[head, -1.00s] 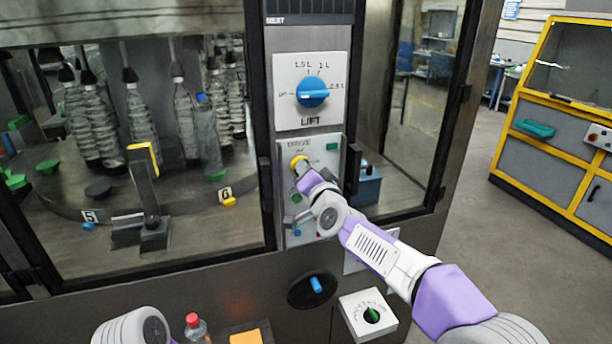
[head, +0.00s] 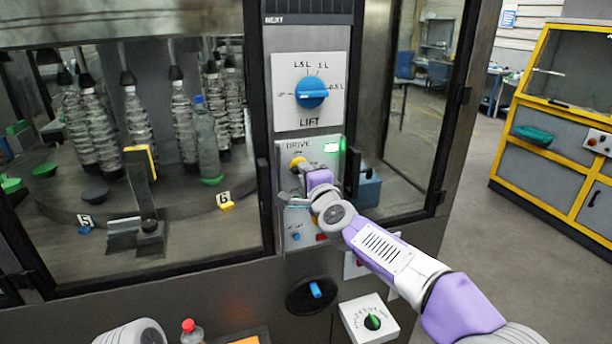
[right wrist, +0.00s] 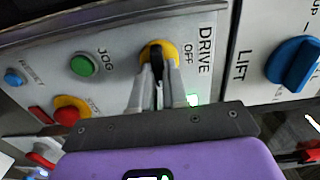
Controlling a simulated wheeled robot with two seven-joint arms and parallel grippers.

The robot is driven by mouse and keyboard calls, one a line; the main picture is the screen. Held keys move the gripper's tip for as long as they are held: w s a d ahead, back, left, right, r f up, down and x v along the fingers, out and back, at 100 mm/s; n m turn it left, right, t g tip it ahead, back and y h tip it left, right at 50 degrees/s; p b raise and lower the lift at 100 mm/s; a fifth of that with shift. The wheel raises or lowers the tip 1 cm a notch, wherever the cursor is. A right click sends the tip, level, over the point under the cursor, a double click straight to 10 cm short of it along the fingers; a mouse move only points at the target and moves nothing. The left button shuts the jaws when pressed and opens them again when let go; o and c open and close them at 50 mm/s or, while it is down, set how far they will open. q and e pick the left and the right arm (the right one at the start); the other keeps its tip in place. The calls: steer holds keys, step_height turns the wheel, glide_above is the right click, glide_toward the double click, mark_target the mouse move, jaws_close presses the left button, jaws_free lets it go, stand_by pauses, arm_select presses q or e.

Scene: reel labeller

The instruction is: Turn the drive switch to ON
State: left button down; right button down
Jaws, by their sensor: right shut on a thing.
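The drive switch (head: 297,163) is a yellow-ringed knob on the grey DRIVE panel (head: 284,153), below the LIFT dial. In the right wrist view the yellow ring (right wrist: 160,45) surrounds a black handle, with OFF printed beside it. My right gripper (right wrist: 160,80) is shut on the switch handle. In the head view my right gripper (head: 301,175) reaches the panel from the lower right. The fingers hide most of the handle, so its exact angle is unclear. A green lamp (head: 332,146) right of the switch glows brightly. My left gripper is out of view.
The blue LIFT dial (head: 312,92) sits above. A green JOG button (right wrist: 84,64) and a red button on yellow (right wrist: 68,113) are on the panel near my fingers. Bottles stand behind glass at left; a white dial box (head: 357,326) sits below.

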stand_by(0.4)
steer(key=c, duration=1.1)
jaws_free()
steer(key=shift+c, duration=0.2)
steer(key=shift+s, duration=0.1)
steer(key=b+v, duration=0.1)
steer(key=v, duration=0.6)
steer(key=shift+s, duration=0.2)
steer(key=shift+d, duration=0.1)
